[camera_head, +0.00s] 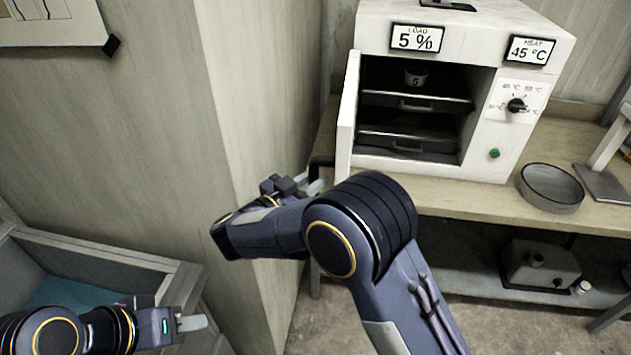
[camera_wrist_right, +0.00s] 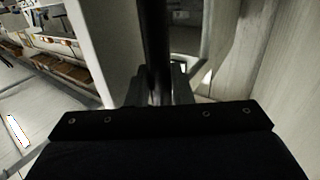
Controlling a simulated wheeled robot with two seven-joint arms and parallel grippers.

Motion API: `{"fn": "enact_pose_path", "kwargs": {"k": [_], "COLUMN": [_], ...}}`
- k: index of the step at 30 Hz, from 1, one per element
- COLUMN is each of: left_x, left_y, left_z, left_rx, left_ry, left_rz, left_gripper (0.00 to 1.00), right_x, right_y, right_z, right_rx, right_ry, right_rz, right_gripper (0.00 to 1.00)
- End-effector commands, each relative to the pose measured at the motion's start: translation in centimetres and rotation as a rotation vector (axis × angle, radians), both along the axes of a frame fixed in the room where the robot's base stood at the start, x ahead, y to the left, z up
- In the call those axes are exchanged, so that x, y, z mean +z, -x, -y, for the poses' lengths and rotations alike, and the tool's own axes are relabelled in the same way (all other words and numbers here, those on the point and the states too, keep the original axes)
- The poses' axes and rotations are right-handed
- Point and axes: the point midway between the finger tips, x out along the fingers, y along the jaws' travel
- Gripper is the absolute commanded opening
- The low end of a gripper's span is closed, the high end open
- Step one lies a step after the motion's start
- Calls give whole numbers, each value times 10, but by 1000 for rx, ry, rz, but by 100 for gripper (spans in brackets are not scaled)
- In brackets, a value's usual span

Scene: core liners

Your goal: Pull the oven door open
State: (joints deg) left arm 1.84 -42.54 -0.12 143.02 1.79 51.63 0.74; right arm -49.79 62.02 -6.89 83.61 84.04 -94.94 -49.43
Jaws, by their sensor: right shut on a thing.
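The white oven (camera_head: 495,150) stands on the bench with its door (camera_head: 348,115) swung wide open to the left, seen nearly edge-on. The dark inside shows two trays. My right gripper (camera_head: 318,184) is beside the door's outer face, low down, by the black handle (camera_head: 319,161). In the right wrist view the dark handle bar (camera_wrist_right: 155,45) runs between the fingers of the right gripper (camera_wrist_right: 160,85), which is shut on it; the pale door (camera_wrist_right: 103,40) is just left. My left gripper (camera_head: 192,323) is far from the oven at lower left; its finger gap is unclear.
A round pan (camera_head: 551,187) sits on the bench (camera_head: 460,198) right of the oven. A wall corner (camera_head: 245,120) is close left of the door. A grey bin (camera_head: 100,254) is at lower left.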

Motion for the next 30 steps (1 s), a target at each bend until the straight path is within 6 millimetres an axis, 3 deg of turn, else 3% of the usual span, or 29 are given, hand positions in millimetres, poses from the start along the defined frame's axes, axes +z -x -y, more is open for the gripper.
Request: {"fn": "enact_pose_path", "kwargs": {"k": [15,16,20,30], "left_x": [0,0,0,-2], "left_y": [0,0,0,0], "left_z": [0,0,0,0], "left_rx": [0,0,0,0], "left_ry": [0,0,0,0], "left_rz": [0,0,0,0], "left_gripper": [36,36,36,36], "right_x": [3,4,3,0], "right_y": [-3,-3,-3,2], "right_z": [0,0,0,-4], "right_rx": [8,8,8,10], "right_ry": [-2,-2,-2,-2], "right_rz": [7,7,6,3], "right_gripper": [0,22,39,39]}}
